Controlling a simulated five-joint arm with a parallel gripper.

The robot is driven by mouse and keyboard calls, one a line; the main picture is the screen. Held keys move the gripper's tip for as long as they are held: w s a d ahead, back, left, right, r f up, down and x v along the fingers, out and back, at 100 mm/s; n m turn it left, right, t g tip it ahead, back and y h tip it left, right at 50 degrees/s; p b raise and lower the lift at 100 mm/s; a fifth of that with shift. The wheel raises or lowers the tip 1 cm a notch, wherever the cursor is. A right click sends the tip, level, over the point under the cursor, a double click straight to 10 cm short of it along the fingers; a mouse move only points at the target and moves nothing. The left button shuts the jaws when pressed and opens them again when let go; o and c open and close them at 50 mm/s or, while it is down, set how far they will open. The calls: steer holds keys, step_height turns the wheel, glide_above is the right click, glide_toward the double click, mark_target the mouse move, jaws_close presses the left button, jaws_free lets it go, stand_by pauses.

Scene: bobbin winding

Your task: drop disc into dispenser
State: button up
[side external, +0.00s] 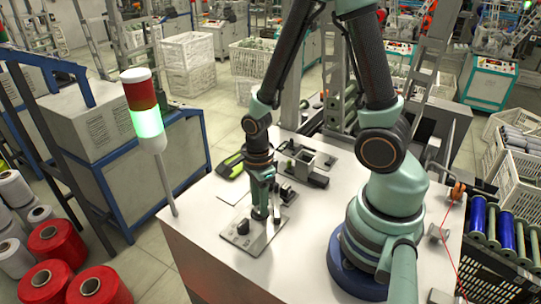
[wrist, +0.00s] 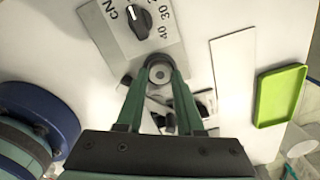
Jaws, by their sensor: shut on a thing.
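My gripper (side external: 264,215) points down over a metal plate (side external: 262,241) on the white table in the side external view. In the wrist view, its green fingers (wrist: 160,76) are closed on a small round grey piece with a dark rim, which looks like the disc (wrist: 160,71). The piece is at the edge of the plate (wrist: 172,48), which carries a black dial knob (wrist: 139,19) and printed numbers. I cannot tell whether it touches the plate. In the side external view the disc is hidden at the fingertips. I cannot tell which fixture is the dispenser.
A metal box fixture (side external: 312,160) and dark small parts (side external: 290,191) stand behind the gripper. A yellow-green tray (wrist: 281,96) and a pale strip (wrist: 233,88) lie on the table. A signal lamp (side external: 146,110) stands at the table's left edge. Bare table lies left of the plate.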

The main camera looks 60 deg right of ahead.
steer(key=shift+r, duration=2.45)
steer(key=shift+d, duration=0.1)
steer(key=s+d+r, duration=0.2)
steer(key=d+r, duration=0.1)
steer(key=d, duration=0.6)
steer(key=s+d+r, duration=0.2)
steer(key=d+r, duration=0.2)
steer(key=d, duration=0.5)
steer(key=shift+w+f, duration=0.2)
steer(key=shift+f, duration=2.05)
steer(key=shift+f, duration=0.55)
steer(key=o, duration=1.1)
steer(key=shift+c, duration=0.2)
